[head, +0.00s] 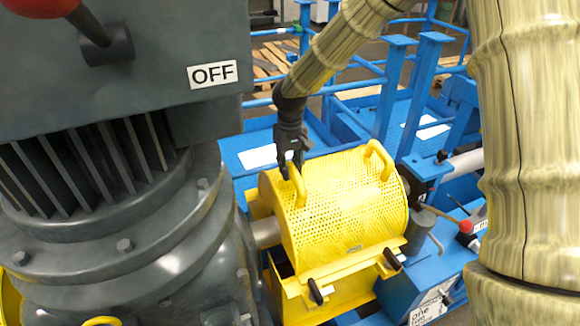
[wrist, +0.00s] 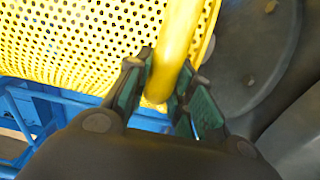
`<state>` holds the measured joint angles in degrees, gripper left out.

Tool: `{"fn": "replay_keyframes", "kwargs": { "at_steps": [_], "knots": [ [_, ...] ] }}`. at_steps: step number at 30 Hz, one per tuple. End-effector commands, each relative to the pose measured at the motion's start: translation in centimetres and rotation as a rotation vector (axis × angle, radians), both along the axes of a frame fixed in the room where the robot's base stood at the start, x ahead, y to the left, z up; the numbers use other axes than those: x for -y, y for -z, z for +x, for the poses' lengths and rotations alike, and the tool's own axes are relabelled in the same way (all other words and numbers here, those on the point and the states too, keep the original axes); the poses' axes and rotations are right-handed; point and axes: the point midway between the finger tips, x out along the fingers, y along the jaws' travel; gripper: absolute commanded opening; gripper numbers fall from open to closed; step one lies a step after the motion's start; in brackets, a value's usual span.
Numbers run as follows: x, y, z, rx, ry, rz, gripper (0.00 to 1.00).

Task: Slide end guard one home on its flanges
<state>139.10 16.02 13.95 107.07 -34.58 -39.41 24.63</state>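The end guard (head: 345,215) is a yellow perforated half-cylinder cover with two looped handles on top. It lies over the shaft, above a yellow lower housing (head: 345,295), with its front flange (head: 345,268) along the housing's edge. Whether the flanges are fully seated I cannot tell. My gripper (head: 291,170) is at the left handle (head: 298,187), coming from above and behind. In the wrist view its two green-padded fingers (wrist: 168,88) lie on either side of the yellow handle (wrist: 178,45), close against it. The guard's far flange is hidden.
A large dark motor with an OFF label (head: 209,75) stands close on the left. Two black-handled clamps (head: 315,291) sit at the front flange. A red-knobbed lever (head: 466,227) and grey cylinder (head: 420,222) stand to the right. Blue frames (head: 395,75) rise behind.

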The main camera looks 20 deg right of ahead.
Motion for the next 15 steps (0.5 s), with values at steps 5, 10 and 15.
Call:
{"fn": "replay_keyframes", "kwargs": {
  "at_steps": [5, 10, 15],
  "knots": [
    [0.02, -0.04, 0.01, 0.0, 0.0, 0.0, 0.0],
    [0.01, -0.06, 0.02, 0.0, 0.0, 0.0, 0.0],
    [-0.21, -0.08, -0.01, 0.0, 0.0, -0.001, 0.0]
  ]
}}
